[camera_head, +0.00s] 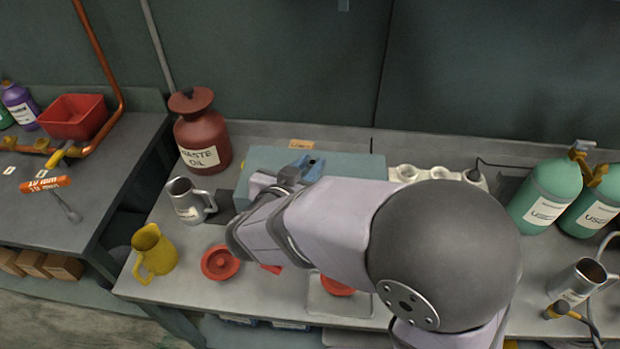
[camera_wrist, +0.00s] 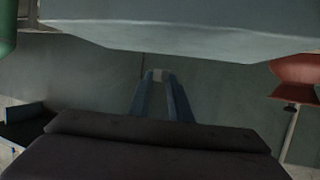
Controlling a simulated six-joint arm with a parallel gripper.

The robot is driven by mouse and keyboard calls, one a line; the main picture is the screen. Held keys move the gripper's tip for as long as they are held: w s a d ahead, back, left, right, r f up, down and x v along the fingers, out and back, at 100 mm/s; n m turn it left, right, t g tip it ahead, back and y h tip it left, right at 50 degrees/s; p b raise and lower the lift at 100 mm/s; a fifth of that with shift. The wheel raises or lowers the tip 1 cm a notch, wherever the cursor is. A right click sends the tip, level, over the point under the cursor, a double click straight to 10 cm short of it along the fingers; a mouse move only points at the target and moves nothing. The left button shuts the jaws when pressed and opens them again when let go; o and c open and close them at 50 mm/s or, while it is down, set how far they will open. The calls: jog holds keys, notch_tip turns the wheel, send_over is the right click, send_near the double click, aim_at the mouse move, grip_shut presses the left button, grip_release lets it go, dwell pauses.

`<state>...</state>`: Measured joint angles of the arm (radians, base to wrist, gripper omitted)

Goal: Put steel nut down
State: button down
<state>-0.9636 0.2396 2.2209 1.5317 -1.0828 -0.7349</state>
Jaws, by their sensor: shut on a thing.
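In the wrist view my gripper (camera_wrist: 158,78) shows as two narrow blue fingers close together. A small pale grey piece sits between their tips, and I take it for the steel nut (camera_wrist: 157,75); its shape is too small to make out. In the head view my arm reaches left across the workbench (camera_head: 190,282), with its end by the front left of a grey-green box (camera_head: 350,165). A blue part shows there over the box top. The nut cannot be made out in the head view.
A red waste oil can (camera_head: 203,140) stands behind left. A steel jug (camera_head: 188,203), a yellow jug (camera_head: 152,252) and a red round part (camera_head: 220,262) are on the bench's left. Green cylinders (camera_head: 547,195) stand right. Some bare bench shows at the front left.

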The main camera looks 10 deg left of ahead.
jog(key=shift+f, duration=1.95)
jog(key=shift+f, duration=0.1)
jog(key=c, duration=1.6)
grip_release()
jog(key=shift+s+r, duration=0.15)
jog(key=shift+r, duration=0.05)
jog(key=v, duration=1.1)
jog(key=shift+s+r, duration=0.1)
jog(key=shift+s, duration=0.2)
